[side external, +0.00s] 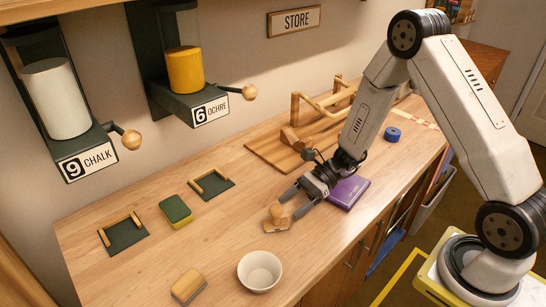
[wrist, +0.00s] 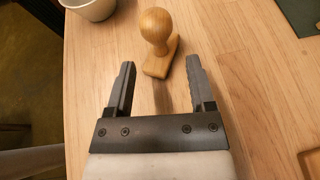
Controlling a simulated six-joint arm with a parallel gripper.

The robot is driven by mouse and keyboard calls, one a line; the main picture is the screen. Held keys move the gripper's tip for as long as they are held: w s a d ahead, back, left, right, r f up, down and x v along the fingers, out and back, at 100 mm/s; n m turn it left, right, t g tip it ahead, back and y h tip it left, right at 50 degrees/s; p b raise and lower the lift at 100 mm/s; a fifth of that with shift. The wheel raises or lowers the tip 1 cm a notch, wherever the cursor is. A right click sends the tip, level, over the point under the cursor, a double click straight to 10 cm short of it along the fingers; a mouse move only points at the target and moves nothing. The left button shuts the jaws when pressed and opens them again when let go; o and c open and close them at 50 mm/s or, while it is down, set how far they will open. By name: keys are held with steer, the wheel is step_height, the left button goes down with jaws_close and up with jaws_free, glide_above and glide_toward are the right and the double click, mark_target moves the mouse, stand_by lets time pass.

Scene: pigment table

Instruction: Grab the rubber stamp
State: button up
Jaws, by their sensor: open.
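The rubber stamp (side external: 277,213) has a round wooden knob on a small wooden block and stands upright on the table. It also shows in the wrist view (wrist: 156,32), with its knob at the top middle. My gripper (side external: 293,203) is open and empty, low over the table just to the right of the stamp in the side view. In the wrist view my gripper's fingers (wrist: 160,66) point towards the stamp. The stamp lies just ahead of the gap between the fingertips, and no contact shows.
A white bowl (side external: 260,287) stands near the front edge, with a tan block (side external: 188,287) to its left. A green-topped block (side external: 176,211) lies farther back. A purple book (side external: 348,192) lies beside my wrist. A wooden rack (side external: 270,150) and blue roll (side external: 392,134) are behind.

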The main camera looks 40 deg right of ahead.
mark_target(276, 218)
steer(key=shift+a+f, duration=0.1)
steer(key=shift+a, duration=0.15)
steer(key=shift+x, duration=2.5)
jaws_close()
